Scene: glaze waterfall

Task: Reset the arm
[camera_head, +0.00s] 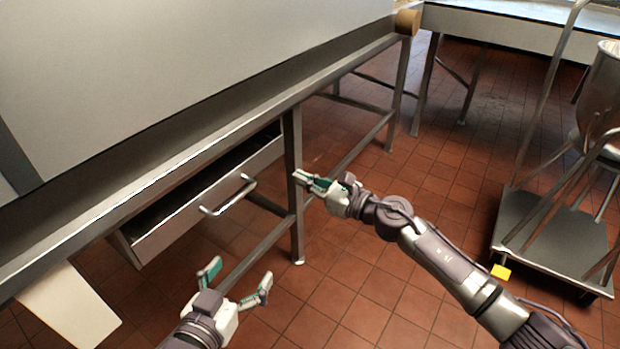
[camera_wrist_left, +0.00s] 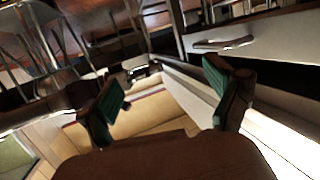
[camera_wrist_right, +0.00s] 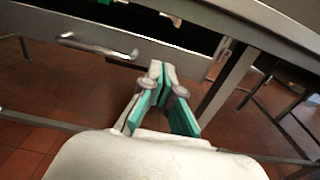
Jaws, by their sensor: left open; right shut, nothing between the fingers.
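My left gripper (camera_head: 238,277) is low in the head view, near the lower left. Its fingers are spread wide with nothing between them. Its teal finger pads also show apart in the left wrist view (camera_wrist_left: 172,100). My right gripper (camera_head: 300,177) is near the middle of the head view, in front of a metal table leg. Its fingertips meet and hold nothing, as the right wrist view (camera_wrist_right: 161,72) also shows. I cannot tell whether the right fingertips touch the leg.
A drawer (camera_head: 205,200) with a metal handle (camera_head: 229,196) stands partly open under the metal table (camera_head: 250,105). A wheeled trolley (camera_head: 550,235) stands at the right. A small brown object (camera_head: 407,22) sits at the table's far end. Tiled floor (camera_head: 420,190) lies clear between table and trolley.

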